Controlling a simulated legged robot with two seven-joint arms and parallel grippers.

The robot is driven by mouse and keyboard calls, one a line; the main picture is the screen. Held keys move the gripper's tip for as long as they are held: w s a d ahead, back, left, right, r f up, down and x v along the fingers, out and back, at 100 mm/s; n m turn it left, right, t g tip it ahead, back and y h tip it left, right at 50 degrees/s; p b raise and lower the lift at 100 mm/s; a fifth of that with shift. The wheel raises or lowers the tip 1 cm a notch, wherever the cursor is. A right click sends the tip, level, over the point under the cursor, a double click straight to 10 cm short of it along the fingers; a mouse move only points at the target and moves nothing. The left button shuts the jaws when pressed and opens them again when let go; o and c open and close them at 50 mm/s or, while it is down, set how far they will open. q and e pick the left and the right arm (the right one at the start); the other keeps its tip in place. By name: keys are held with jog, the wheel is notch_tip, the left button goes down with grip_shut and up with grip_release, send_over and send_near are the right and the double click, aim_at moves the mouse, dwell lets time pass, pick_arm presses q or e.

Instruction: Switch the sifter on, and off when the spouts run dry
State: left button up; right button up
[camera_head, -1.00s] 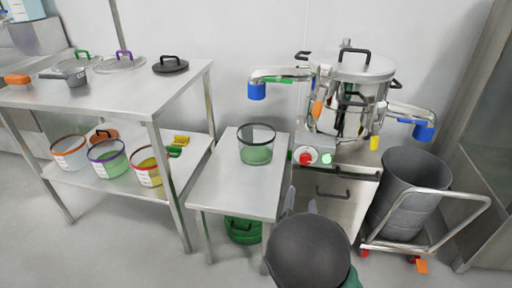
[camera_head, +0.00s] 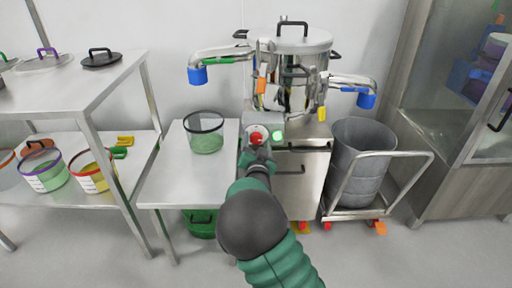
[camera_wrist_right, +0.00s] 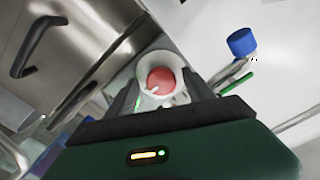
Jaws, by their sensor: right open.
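The steel sifter (camera_head: 295,83) stands on a cabinet against the wall, with a lidded drum. Its left spout (camera_head: 228,54) and right spout (camera_head: 345,81) end in blue sleeves. On its front is a red knob (camera_head: 256,135) with a lit green button (camera_head: 278,135) beside it. My right gripper (camera_head: 257,152) is in front of the knob. In the right wrist view the red knob (camera_wrist_right: 160,80), with a pale pointer mark, lies between the open fingers; I cannot tell whether they touch it. My left gripper is out of view. No flow shows at the spouts.
A clear dark-rimmed tub (camera_head: 205,138) with green-looking contents stands on the small steel table (camera_head: 180,190) at left. A grey bin (camera_head: 358,165) on a wheeled cart stands at right. A shelf table (camera_head: 75,85) is further left, a glass cabinet (camera_head: 450,120) far right.

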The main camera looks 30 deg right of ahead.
jog(key=shift+w+d, duration=0.1)
jog(key=shift+w, duration=0.1)
grip_shut()
dwell(0.3)
jog(key=n+p, duration=0.3)
jog(key=p, duration=0.1)
jog(key=shift+r+n, duration=0.2)
jog(key=shift+n, duration=0.2)
jog(key=n+p, duration=0.4)
jog(key=n, duration=0.1)
jog(key=n+p, duration=0.3)
jog(key=n, duration=0.1)
jog(key=shift+f+n, duration=0.1)
jog(key=shift+n, duration=0.3)
jog(key=n+p, duration=0.2)
jog(key=n, duration=0.2)
jog(key=shift+f, duration=0.15)
jog(key=shift+n, duration=0.3)
